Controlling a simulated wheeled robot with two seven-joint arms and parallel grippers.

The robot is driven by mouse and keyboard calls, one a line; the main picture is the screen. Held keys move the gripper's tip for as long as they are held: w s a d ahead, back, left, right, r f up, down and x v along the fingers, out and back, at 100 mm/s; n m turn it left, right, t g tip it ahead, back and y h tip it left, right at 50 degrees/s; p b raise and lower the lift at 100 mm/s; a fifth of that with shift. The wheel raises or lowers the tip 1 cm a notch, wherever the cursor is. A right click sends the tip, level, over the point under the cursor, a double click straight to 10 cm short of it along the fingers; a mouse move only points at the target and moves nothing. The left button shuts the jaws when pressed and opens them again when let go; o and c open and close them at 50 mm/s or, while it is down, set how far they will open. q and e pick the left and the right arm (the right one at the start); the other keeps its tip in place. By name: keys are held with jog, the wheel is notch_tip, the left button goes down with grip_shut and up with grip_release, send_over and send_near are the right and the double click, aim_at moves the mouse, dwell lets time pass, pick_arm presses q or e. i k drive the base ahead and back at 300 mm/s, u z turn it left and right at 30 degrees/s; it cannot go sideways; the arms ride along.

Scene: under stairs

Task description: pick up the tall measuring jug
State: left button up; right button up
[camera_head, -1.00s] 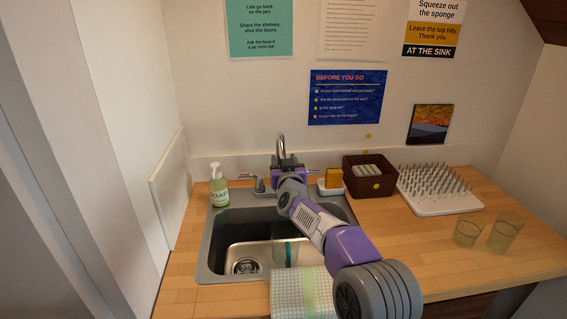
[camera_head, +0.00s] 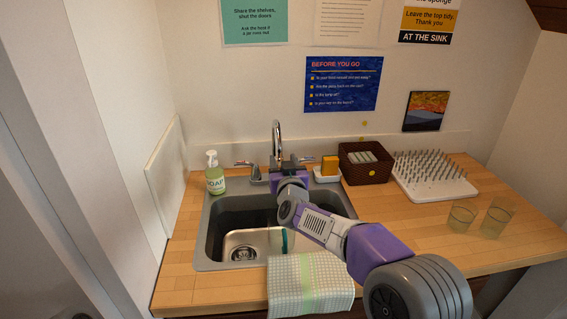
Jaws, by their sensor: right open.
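Two clear vessels stand on the right of the wooden counter: a shorter one (camera_head: 461,216) and a taller, wider-topped one (camera_head: 497,217). I cannot make out markings that show which is the measuring jug. Another clear vessel (camera_head: 276,238) with a teal item stands in the sink, partly hidden by my right arm. My right gripper (camera_head: 289,176) is open, at the back of the sink in front of the tap, well left of the counter vessels. Its fingers are small and partly hidden. My left gripper is not in view.
The steel sink (camera_head: 211,236) has a tap (camera_head: 276,140) behind it and a cloth (camera_head: 308,285) over its front edge. A soap bottle (camera_head: 214,175), sponge holder (camera_head: 327,175), brown basket (camera_head: 365,163) and white drying rack (camera_head: 433,182) line the back.

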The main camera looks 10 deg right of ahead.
aim_at(283, 233)
jog(key=k, duration=1)
